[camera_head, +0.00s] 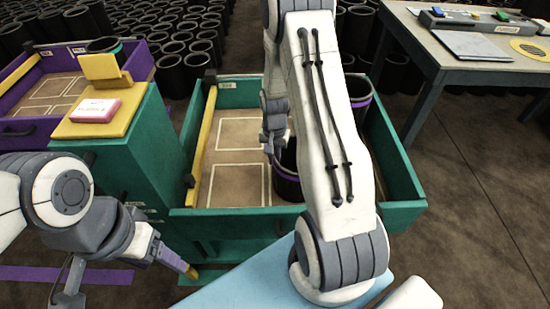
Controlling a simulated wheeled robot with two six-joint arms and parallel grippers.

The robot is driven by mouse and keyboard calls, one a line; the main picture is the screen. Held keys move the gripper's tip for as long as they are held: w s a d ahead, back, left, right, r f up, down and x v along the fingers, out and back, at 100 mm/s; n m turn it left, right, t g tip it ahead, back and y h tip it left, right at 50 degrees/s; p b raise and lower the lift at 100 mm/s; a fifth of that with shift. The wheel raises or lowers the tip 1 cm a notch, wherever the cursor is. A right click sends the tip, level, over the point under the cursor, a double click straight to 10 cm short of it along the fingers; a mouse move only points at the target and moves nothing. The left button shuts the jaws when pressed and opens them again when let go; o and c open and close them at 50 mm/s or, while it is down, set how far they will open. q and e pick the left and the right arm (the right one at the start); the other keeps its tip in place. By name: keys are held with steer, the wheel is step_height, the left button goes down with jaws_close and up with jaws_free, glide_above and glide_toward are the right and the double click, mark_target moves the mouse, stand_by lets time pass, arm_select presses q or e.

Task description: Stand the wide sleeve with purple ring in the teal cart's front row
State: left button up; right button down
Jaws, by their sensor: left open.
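The teal cart (405,215) stands ahead of me, with marked cells on its tan floor. A black sleeve with a purple ring (288,186) is upright in the near, front part of the cart, partly hidden by my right arm. My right gripper (270,148) points down at this sleeve's upper left edge. Its fingers are small and partly hidden, so I cannot tell whether they hold the rim. Another black sleeve with a purple ring (361,103) is at the cart's back right, partly covered by the arm. My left gripper (128,284) is open and empty at the lower left, outside the cart.
A teal cabinet with a yellow top (75,128) and a pink-white box (95,110) stands left of the cart. A purple cart (140,62) is behind it. A grey table (465,62) is at the right. Many black sleeves (170,70) fill the background. Floor at right is clear.

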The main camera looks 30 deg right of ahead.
steer(key=c, duration=1)
jaws_free()
steer(key=shift+o, duration=0.2)
step_height(320, 180, up, 12)
steer(key=p, duration=0.2)
steer(key=shift+r+p, duration=0.1)
steer(key=shift+p, duration=0.3)
steer(key=s+a+r+n, duration=0.3)
steer(key=a+r+n, duration=0.1)
steer(key=a, duration=0.5)
steer(key=s+a+r+n, duration=0.2)
steer(key=a+r+n, duration=0.2)
steer(key=a, duration=0.5)
steer(key=s+a+r+n, duration=0.2)
steer(key=s+a+n, duration=0.2)
steer(key=s, duration=0.4)
steer(key=s+a+r+n+y, duration=0.1)
steer(key=s+a+r+n, duration=0.1)
steer(key=s+a+n, duration=0.3)
steer(key=s, duration=0.4)
